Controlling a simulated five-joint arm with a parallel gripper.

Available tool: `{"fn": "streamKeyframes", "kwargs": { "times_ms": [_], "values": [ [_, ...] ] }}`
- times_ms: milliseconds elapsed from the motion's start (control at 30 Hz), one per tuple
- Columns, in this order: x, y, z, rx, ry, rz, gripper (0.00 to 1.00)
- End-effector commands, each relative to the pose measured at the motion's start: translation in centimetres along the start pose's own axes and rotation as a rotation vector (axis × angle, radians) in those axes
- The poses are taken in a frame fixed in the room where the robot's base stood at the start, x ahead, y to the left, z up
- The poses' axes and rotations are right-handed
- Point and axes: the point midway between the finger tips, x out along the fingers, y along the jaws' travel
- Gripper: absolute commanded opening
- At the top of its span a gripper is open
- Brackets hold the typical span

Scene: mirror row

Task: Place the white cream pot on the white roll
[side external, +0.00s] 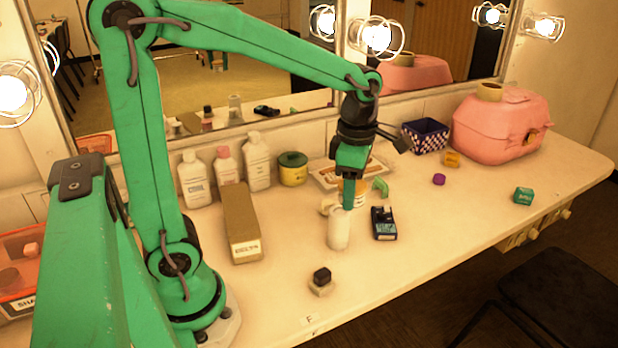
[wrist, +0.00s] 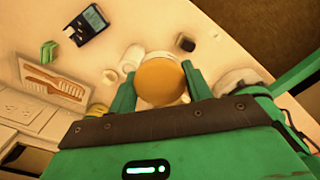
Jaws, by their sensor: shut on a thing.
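The white cream pot with its orange-tan lid (wrist: 160,80) is between my fingers in the wrist view. In the side view the pot (side external: 361,198) shows partly behind my finger. My gripper (side external: 350,192) is shut on the pot and points down. It also shows in the wrist view (wrist: 170,85). The white roll (side external: 339,230) stands upright on the counter, in front of the gripper in the side view. In the wrist view the roll (wrist: 132,59) is just up and left of the pot, partly hidden by it. The gap between pot and roll is hard to judge.
A black device (side external: 383,223) lies right of the roll. A black-topped small object (side external: 320,281) stands in front. A long cardboard box (side external: 241,222) and several bottles (side external: 257,162) are at left. A comb tray (side external: 322,174) and green clip (side external: 381,187) lie behind.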

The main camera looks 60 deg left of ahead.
Motion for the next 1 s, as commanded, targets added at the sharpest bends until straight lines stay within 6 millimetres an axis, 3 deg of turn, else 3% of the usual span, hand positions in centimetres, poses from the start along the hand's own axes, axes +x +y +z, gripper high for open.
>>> {"fn": "streamKeyframes", "kwargs": {
  "times_ms": [500, 867, 1000],
  "values": [
    [4.7, 7.2, -3.3, -0.002, 0.000, -0.001, 0.26],
    [5.3, 7.9, -3.6, 0.002, 0.000, 0.000, 0.26],
    [6.4, 7.9, -3.7, 0.002, 0.001, -0.002, 0.26]
  ]
}}
